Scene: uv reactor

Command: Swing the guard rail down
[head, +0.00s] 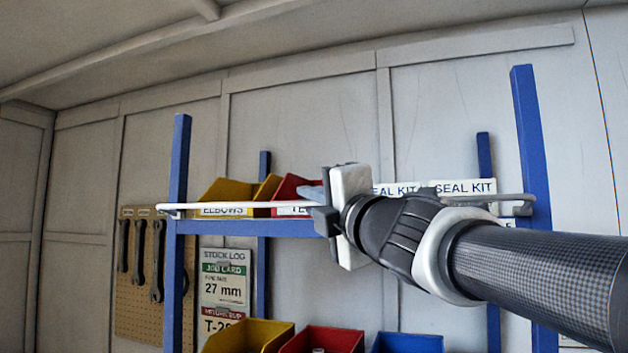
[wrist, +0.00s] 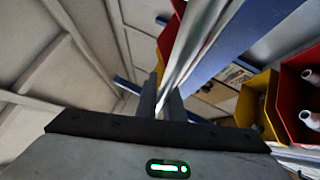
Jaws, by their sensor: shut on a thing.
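The guard rail (head: 235,206) is a thin white bar running across the front of the blue rack, a little above the upper shelf's front edge. It has a bracket at each upright. In the wrist view the rail (wrist: 188,45) runs away from between my fingers. My gripper (head: 318,206) is shut on the rail near its middle; the fingers also show in the wrist view (wrist: 163,98). My gripper and arm hide the middle of the rail and part of its right half.
The upper shelf holds a yellow bin (head: 228,192), a red bin (head: 290,188) and seal-kit labels (head: 464,187). Lower bins (head: 335,340) stand beneath. Blue uprights (head: 178,160) flank the rail. A pegboard with wrenches (head: 140,270) hangs left. Space above the shelf is clear.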

